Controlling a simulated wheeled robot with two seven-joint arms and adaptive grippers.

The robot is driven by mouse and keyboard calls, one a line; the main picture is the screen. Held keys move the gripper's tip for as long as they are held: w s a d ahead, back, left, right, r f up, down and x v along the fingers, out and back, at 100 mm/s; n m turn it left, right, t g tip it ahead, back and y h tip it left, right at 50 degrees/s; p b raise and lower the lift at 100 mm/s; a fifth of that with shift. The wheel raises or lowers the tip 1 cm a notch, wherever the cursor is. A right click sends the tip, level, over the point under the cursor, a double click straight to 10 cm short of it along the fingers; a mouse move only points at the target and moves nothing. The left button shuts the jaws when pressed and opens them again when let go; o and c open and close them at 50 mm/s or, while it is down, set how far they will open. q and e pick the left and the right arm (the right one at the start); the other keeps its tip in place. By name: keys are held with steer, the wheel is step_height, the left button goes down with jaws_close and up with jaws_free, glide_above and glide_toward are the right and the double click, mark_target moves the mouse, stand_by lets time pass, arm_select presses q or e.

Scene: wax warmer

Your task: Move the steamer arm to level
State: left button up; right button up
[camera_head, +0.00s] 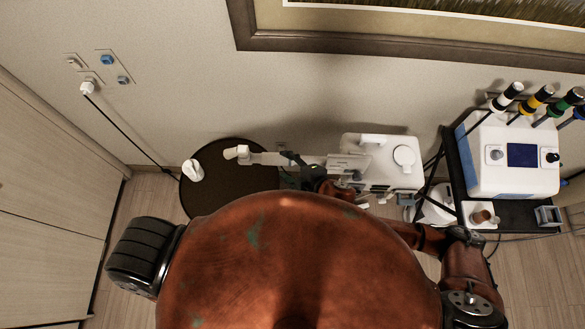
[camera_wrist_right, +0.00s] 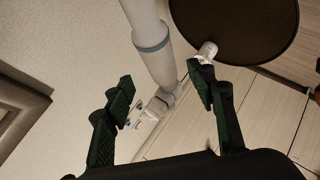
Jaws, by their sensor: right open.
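The steamer arm (camera_head: 275,158) is a thin white jointed bar. In the head view it runs left, roughly sideways, from the white machine (camera_head: 380,175) to a pale nozzle end (camera_head: 237,152). In the wrist view the arm (camera_wrist_right: 152,42), with a blue-grey ring, comes down from the top to a white end (camera_wrist_right: 158,104). My right gripper (camera_wrist_right: 160,78) is open. The arm's end shows in the gap between its green fingers; I cannot tell whether they touch it. In the head view the right gripper (camera_head: 293,180) is small and dark, just below the arm. My left gripper is not in view.
A round dark table (camera_head: 230,190) stands at left with a white object (camera_head: 193,170) on it. A blue-and-white device (camera_head: 510,160) with several coloured handles stands on a black cart at right. A framed picture (camera_head: 400,45) hangs on the wall behind. A black cable (camera_head: 125,130) hangs at left.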

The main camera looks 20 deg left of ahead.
steer(key=v, duration=0.4)
stand_by(0.8)
